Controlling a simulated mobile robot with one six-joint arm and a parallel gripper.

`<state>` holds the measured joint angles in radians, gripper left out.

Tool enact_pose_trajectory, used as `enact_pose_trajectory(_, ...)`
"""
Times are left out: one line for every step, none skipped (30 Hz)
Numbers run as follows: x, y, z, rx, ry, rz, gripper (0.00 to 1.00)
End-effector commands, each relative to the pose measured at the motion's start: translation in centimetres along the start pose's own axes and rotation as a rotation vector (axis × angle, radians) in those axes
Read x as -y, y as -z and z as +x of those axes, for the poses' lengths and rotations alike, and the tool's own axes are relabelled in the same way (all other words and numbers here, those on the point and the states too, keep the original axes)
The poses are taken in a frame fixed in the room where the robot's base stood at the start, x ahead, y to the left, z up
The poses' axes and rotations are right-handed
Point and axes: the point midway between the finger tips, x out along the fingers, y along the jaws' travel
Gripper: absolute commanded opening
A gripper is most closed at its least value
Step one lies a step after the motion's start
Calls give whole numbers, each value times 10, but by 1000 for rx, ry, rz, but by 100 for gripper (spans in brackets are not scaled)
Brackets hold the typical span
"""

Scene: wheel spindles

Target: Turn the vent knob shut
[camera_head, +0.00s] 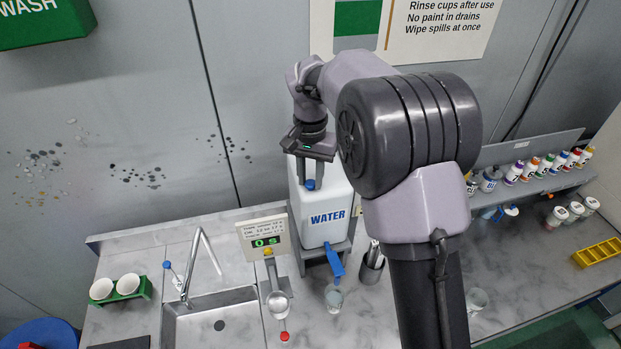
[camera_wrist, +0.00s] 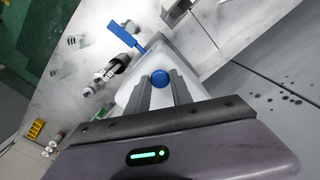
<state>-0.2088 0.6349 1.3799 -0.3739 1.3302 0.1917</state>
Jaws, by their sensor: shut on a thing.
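The vent knob (camera_head: 310,184) is a small round blue knob on top of the white water container (camera_head: 322,215), which is lettered WATER. In the wrist view the knob (camera_wrist: 160,78) sits between my two finger tips. My gripper (camera_head: 318,180) points down from above and is shut on the knob. The blue tap (camera_head: 334,262) is low on the container's front and hangs over a clear cup (camera_head: 334,298). The tap also shows in the wrist view (camera_wrist: 126,38). The fingers hide part of the container's top.
A sink (camera_head: 212,318) with a tall faucet lies further left. A metal pot of tools (camera_head: 371,268) is to the right. Paint bottles (camera_head: 530,168) line a shelf at the far right.

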Motion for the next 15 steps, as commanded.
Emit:
enact_pose_trajectory(0, 1, 0, -4, 1, 29, 0)
enact_pose_trajectory(0, 1, 0, -4, 1, 50, 0)
enact_pose_trajectory(0, 1, 0, -4, 2, 75, 0)
enact_pose_trajectory(0, 1, 0, -4, 2, 92, 0)
enact_pose_trajectory(0, 1, 0, -4, 2, 109, 0)
enact_pose_trajectory(0, 1, 0, -4, 2, 129, 0)
enact_pose_trajectory(0, 1, 0, -4, 2, 143, 0)
enact_pose_trajectory(0, 1, 0, -4, 2, 155, 0)
enact_pose_trajectory(0, 1, -1, -4, 2, 172, 0)
enact_pose_trajectory(0, 1, -1, -4, 2, 182, 0)
enact_pose_trajectory(0, 1, -1, -4, 2, 192, 0)
enact_pose_trajectory(0, 1, -1, -4, 2, 204, 0)
enact_pose_trajectory(0, 1, -1, -4, 2, 211, 0)
enact_pose_trajectory(0, 1, -1, -4, 2, 217, 0)
enact_pose_trajectory(0, 1, -1, -4, 2, 225, 0)
